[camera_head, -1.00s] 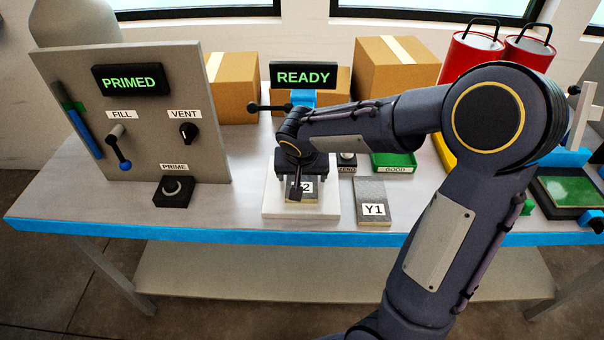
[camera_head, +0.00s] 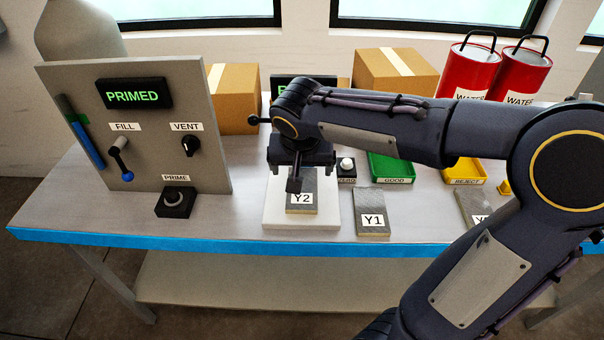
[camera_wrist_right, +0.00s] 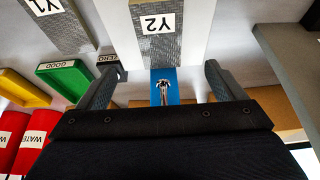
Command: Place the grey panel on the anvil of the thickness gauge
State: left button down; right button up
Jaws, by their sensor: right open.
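A grey panel marked Y2 (camera_head: 304,203) lies flat on the white base (camera_head: 272,207) of the thickness gauge. The panel (camera_wrist_right: 152,40) and base also show at the top of the right wrist view. The gauge's blue column (camera_wrist_right: 165,78) and a metal spindle (camera_wrist_right: 163,92) show between my right fingers there. My right gripper (camera_head: 296,172) is over the back part of the panel, open, holding nothing; its fingers (camera_wrist_right: 160,72) are wide apart in the wrist view. The gauge's display (camera_head: 283,87) is mostly hidden by my arm. My left gripper is out of view.
Another panel, Y1 (camera_head: 373,213), lies just right of the gauge base. A ZERO button (camera_head: 346,165), green GOOD tray (camera_head: 392,168) and yellow REJECT tray (camera_head: 465,172) stand behind.

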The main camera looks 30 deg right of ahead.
jog(key=s+a+f+n+y, duration=0.1)
jog(key=s+a+n+y, duration=0.1)
jog(key=s, duration=0.7)
jog(key=s+a+f+n+t+y, duration=0.1)
jog(key=s+a+f+n+y, duration=0.1)
jog(key=s, duration=0.7)
jog(key=shift+s+a+f+n+t+y, duration=0.2)
jog(key=shift+s+a+n+t+y, duration=0.3)
jog(key=shift+y, duration=0.6)
jog(key=shift+w+a, duration=0.1)
jog(key=shift+w, duration=0.05)
notch_tip(320, 180, up, 3)
jog(key=p, duration=0.3)
